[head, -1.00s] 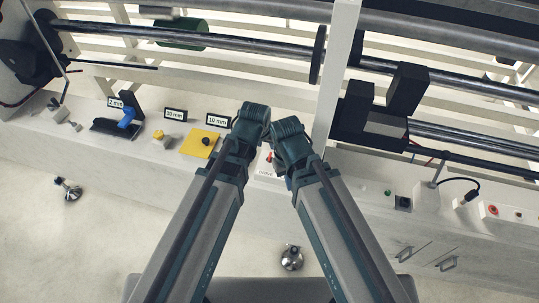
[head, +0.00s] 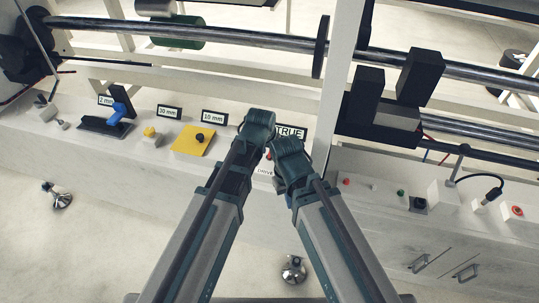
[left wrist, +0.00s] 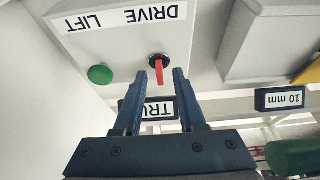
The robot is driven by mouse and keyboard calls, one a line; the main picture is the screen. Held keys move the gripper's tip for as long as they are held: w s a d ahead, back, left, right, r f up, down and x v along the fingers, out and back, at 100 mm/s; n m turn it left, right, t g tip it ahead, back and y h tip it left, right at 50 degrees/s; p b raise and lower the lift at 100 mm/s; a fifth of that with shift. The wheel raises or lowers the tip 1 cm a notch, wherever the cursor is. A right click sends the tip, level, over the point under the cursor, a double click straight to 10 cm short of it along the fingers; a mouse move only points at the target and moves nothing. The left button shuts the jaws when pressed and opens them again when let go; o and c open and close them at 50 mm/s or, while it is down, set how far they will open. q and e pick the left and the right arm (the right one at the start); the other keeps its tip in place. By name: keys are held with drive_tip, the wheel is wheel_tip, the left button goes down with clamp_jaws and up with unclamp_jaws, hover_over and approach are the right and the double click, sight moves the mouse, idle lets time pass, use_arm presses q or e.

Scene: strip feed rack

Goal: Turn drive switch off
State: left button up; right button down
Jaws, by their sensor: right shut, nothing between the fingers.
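The drive switch is a red lever (left wrist: 160,76) on a black round base, under the upside-down DRIVE LIFT label (left wrist: 125,17) in the left wrist view. My left gripper (left wrist: 159,72) is open, with one finger on each side of the lever and a visible gap to both. In the head view a bit of red by the DRIVE label (head: 265,171) shows between my arms; my left fingers are hidden there. My right gripper (head: 280,185) is shut and empty, just right of that label and mostly covered by its own arm.
A green button (left wrist: 100,74) sits beside the lever. A TRUE sign (head: 291,133) stands behind my wrists. Buttons and a cable (head: 484,178) are right.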

use_arm(q)
clamp_jaws()
drive_tip(key=shift+m, duration=0.3)
idle(0.3)
drive_tip(key=m+h, duration=0.1)
drive_tip(key=m, duration=0.1)
drive_tip(key=shift+a+m+g, duration=0.15)
drive_tip(key=shift+m+g, duration=0.25)
drive_tip(key=m, duration=0.2)
drive_tip(key=m+g+h, duration=0.1)
drive_tip(key=m, duration=0.2)
drive_tip(key=shift+w+m+h, duration=0.2)
drive_tip(key=shift+m+h, duration=0.1)
drive_tip(key=m+g, duration=0.1)
drive_tip(key=m, duration=0.1)
drive_tip(key=m+g, duration=0.1)
drive_tip(key=m, duration=0.1)
drive_tip(key=shift+w+a+h, duration=0.1)
drive_tip(key=shift+w+h, duration=0.05)
drive_tip(key=shift+h, duration=0.15)
drive_tip(key=shift+m+g, duration=0.8)
drive_tip(key=shift+m, duration=1.6)
